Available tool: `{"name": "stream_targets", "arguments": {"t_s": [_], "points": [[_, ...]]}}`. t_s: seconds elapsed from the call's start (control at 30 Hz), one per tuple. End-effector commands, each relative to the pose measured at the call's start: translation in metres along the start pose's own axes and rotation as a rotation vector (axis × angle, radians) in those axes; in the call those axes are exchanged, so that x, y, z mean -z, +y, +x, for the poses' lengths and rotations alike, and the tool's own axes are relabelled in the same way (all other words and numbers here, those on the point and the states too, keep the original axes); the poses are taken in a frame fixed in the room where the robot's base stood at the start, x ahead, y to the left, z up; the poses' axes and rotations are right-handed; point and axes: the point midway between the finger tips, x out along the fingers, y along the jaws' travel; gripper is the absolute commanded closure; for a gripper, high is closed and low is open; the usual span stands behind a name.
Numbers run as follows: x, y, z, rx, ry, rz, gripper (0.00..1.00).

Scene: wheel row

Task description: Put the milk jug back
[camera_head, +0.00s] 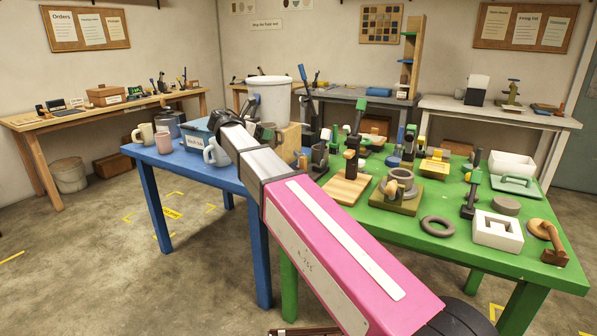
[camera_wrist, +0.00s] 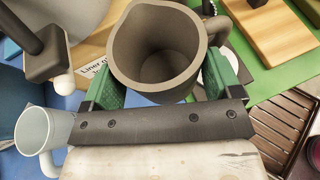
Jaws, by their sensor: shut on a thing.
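A grey-brown jug (camera_wrist: 165,50) with a spout and a handle at its upper right is upright between the green fingers of my gripper (camera_wrist: 165,85) in the wrist view. The gripper is shut on it, and the jug's inside looks empty. In the head view my gripper (camera_head: 262,128) is over the right end of the blue table (camera_head: 180,163), and the jug there (camera_head: 268,133) is small and partly hidden by my arm. Whether its base touches anything is hidden. I cannot tell for certain that this is the milk jug.
A pale blue jug (camera_head: 216,153) stands close to my arm and shows in the wrist view (camera_wrist: 42,128).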

Motion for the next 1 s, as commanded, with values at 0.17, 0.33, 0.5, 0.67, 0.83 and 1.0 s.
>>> {"name": "stream_targets", "arguments": {"t_s": [0.17, 0.33, 0.5, 0.67, 0.83, 1.0], "points": [[0.011, -0.029, 0.018, 0.003, 0.0, -0.001, 0.52], [0.024, -0.059, 0.041, 0.003, 0.0, -0.001, 0.52], [0.035, -0.085, 0.062, 0.002, 0.0, -0.001, 0.52], [0.041, -0.098, 0.074, 0.002, 0.0, 0.0, 0.52], [0.045, -0.1, 0.079, 0.0, 0.0, 0.0, 0.52], [0.061, -0.1, 0.085, 0.0, 0.0, -0.002, 0.52]]}}
